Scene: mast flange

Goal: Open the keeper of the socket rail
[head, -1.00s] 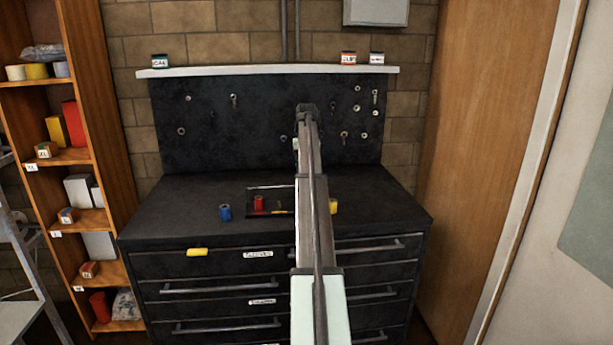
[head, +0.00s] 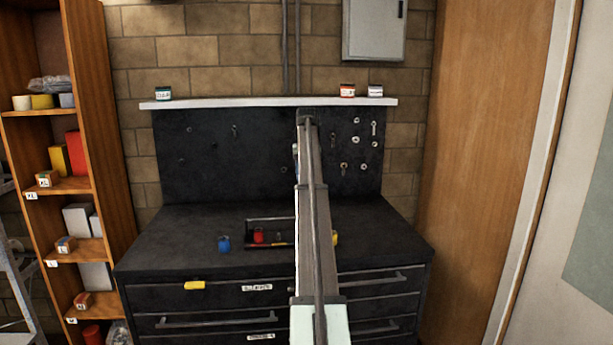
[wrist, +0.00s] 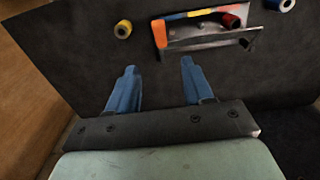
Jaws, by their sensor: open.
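The socket rail lies on the black cabinet top; in the wrist view it is a shallow frame (wrist: 161,35) with a strip of orange, blue and yellow patches. A pale bar (wrist: 210,41), perhaps the keeper, runs along its near side. A red socket (wrist: 231,20) sits at its right part; it also shows in the head view (head: 259,235). My gripper (wrist: 158,69) is open and empty, apart from the rail. My arm hides part of the rail in the head view.
The cabinet top (head: 170,245) is mostly clear around the rail. A dark pegboard (head: 220,165) with small hanging parts rises behind, under a white ledge (head: 250,101) with jars. An orange wooden shelf (head: 113,150) stands left. A yellow piece (head: 195,285) is on the drawer front.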

